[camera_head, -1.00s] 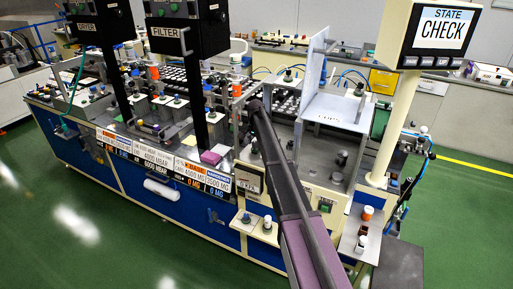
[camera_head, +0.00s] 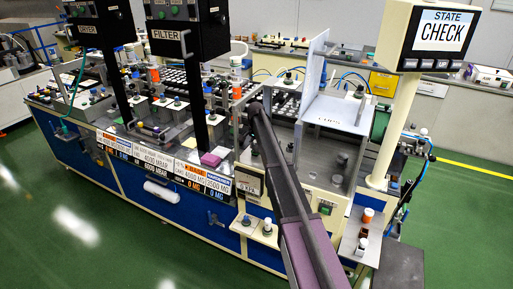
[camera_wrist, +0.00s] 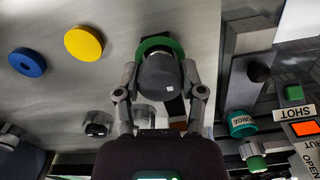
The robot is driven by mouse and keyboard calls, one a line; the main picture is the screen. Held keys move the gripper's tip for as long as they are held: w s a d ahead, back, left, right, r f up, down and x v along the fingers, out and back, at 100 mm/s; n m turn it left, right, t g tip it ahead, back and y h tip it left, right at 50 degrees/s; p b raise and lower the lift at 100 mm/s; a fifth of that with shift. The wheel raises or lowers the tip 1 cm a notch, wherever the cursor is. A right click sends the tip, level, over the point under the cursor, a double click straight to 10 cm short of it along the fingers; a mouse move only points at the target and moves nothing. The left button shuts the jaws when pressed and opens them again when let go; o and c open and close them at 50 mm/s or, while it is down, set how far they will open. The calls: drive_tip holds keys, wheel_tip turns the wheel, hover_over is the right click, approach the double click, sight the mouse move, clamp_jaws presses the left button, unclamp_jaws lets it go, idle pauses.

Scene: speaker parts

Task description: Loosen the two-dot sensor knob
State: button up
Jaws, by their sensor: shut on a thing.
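In the wrist view, a dark grey round knob (camera_wrist: 157,76) with a green ring behind it and a small pale mark on its face sits between the fingers of my gripper (camera_wrist: 161,68). The fingers are closed on its two sides. I cannot make out two dots on it. In the head view my arm (camera_head: 283,180) reaches up to the machine (camera_head: 228,225); its far end and the knob are too small and covered to tell apart.
In the wrist view, a yellow disc (camera_wrist: 84,43) and a blue disc (camera_wrist: 27,62) lie to the left. A green-ringed PURGE knob (camera_wrist: 242,123), a SHOT button (camera_wrist: 294,93) and an orange button (camera_wrist: 304,128) are close on the right. A display reading STATE CHECK (camera_head: 441,29) stands at right.

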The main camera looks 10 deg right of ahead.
drive_tip(key=shift+n, duration=0.3)
drive_tip(key=n, duration=0.3)
drive_tip(key=shift+s+n, duration=0.1)
drive_tip(key=shift+n, duration=0.2)
drive_tip(key=n, duration=0.4)
drive_tip(key=shift+n, duration=0.3)
drive_tip(key=n, duration=0.9)
drive_tip(key=shift+s, duration=0.1)
drive_tip(key=shift+n, duration=0.3)
drive_tip(key=o, duration=1.2)
drive_tip(key=shift+c, duration=0.2)
